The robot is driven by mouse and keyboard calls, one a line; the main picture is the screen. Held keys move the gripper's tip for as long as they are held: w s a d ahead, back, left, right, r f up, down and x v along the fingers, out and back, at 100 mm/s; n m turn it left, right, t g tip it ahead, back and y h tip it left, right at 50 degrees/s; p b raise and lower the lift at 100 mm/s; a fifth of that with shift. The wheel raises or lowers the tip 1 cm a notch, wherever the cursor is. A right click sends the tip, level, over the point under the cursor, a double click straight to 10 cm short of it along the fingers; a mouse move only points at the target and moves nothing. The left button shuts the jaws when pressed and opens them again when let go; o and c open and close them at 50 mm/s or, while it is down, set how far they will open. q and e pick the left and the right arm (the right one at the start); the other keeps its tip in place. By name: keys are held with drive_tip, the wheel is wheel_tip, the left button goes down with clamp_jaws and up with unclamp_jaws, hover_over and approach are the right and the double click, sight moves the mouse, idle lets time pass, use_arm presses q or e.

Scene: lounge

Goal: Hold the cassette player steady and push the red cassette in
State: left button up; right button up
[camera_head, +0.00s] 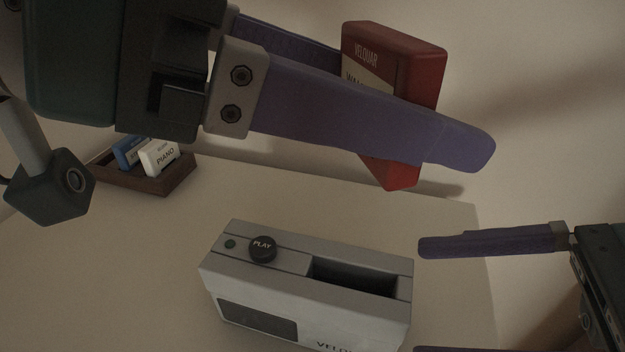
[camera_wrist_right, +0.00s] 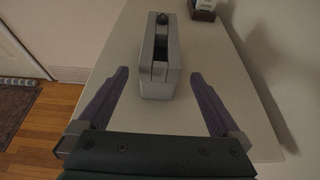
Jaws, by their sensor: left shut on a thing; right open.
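The grey cassette player (camera_head: 300,290) stands on the table below, with a black PLAY button (camera_head: 262,249) and an open dark slot (camera_head: 355,277) on top. The cassette is above the player and apart from it. My right gripper (camera_head: 420,298) is open at the player's right end. In the right wrist view its fingers (camera_wrist_right: 160,92) are spread, with the player (camera_wrist_right: 158,85) ahead between them.
A brown wooden tray (camera_head: 150,185) with a blue cassette (camera_head: 128,153) and a white PIANO cassette (camera_head: 161,157) sits at the back left. The pale table (camera_wrist_right: 215,60) is clear around the player. Its right edge lies near my right gripper.

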sight(322, 294)
drive_tip(key=x, duration=1)
drive_tip(key=shift+w+a+f, duration=0.1)
drive_tip(key=shift+a, duration=0.2)
drive_tip(key=shift+c, duration=0.4)
clamp_jaws()
